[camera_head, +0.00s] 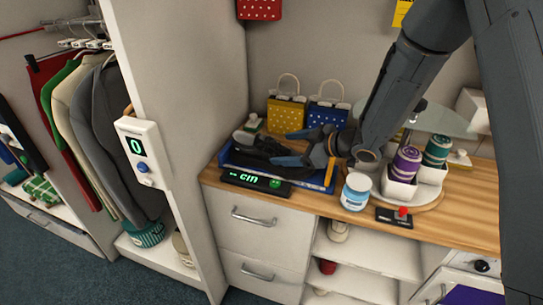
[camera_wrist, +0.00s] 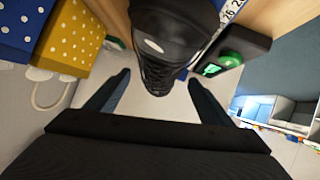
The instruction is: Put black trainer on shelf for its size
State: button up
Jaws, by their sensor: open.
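The black trainer (camera_head: 262,146) lies on a blue measuring tray (camera_head: 232,158) on the wooden counter. The tray's front display (camera_head: 256,180) reads "-- cm" in green. My gripper (camera_head: 290,147) is open at the right end of the trainer, its fingers pointing left. In the wrist view the trainer (camera_wrist: 165,40) enters from the top, and its near end reaches between the two spread fingers (camera_wrist: 159,78). I see a gap on each side there. Open shelves (camera_head: 372,258) stand under the counter; a beige item (camera_head: 338,231) and a red item (camera_head: 328,267) sit at their left side.
Behind the tray stand a yellow bag (camera_head: 286,113) and a blue dotted bag (camera_head: 328,115). A white jar (camera_head: 356,191), a red-button box (camera_head: 395,217) and cups with purple and green rolls (camera_head: 404,166) stand to the right. A white partition (camera_head: 185,120) rises left.

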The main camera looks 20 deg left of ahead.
aim_at(272, 151)
jog(key=shift+p+x, duration=0.85)
jog(key=shift+x, duration=1.4)
jog(key=shift+a+r, duration=0.1)
jog(key=shift+r, duration=0.05)
jog(key=shift+c, duration=0.4)
jog(key=c, duration=1.4)
jog(key=shift+o, duration=0.2)
jog(key=shift+r, duration=0.1)
